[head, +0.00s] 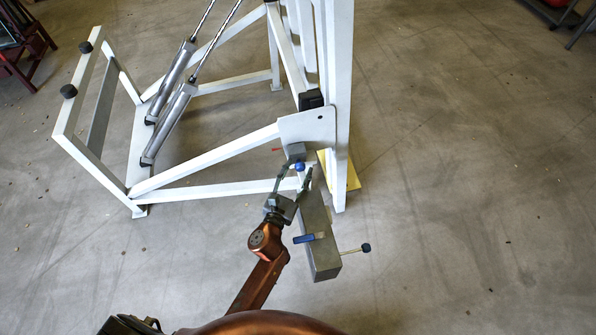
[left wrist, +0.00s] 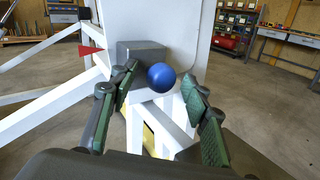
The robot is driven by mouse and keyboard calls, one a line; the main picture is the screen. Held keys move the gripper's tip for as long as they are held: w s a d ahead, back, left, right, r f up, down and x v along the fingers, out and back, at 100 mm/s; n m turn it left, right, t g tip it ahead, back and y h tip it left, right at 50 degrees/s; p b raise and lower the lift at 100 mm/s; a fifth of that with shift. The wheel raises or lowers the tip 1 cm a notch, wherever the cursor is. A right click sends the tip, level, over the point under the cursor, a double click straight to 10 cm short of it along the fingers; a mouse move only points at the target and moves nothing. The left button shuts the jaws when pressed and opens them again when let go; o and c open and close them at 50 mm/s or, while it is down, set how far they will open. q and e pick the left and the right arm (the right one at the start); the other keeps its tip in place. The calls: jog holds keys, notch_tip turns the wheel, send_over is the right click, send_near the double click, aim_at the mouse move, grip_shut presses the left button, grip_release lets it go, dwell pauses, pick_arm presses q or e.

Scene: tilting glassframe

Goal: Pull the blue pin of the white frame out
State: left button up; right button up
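The white frame (head: 215,190) stands on the floor at the upper left and centre. Its blue pin (head: 299,167) shows as a round blue knob in front of a small grey block (head: 295,151) on the frame's white plate. In the left wrist view the blue pin (left wrist: 161,77) is large, between the fingertips and a little nearer the left one. My left gripper (head: 297,175) is open, with its fingers on either side of the knob. I see a gap to the right finger; contact on the left is unclear. The pin's shaft is hidden. My right gripper is not in view.
A grey beam (head: 316,220) stands close right of my left gripper, with a blue handle (head: 308,238) and a rod with a dark blue knob (head: 366,247). A red tab (left wrist: 91,50) sits left of the block. The floor to the right is clear.

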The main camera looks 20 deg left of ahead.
pick_arm(q)
grip_shut()
dwell(0.3)
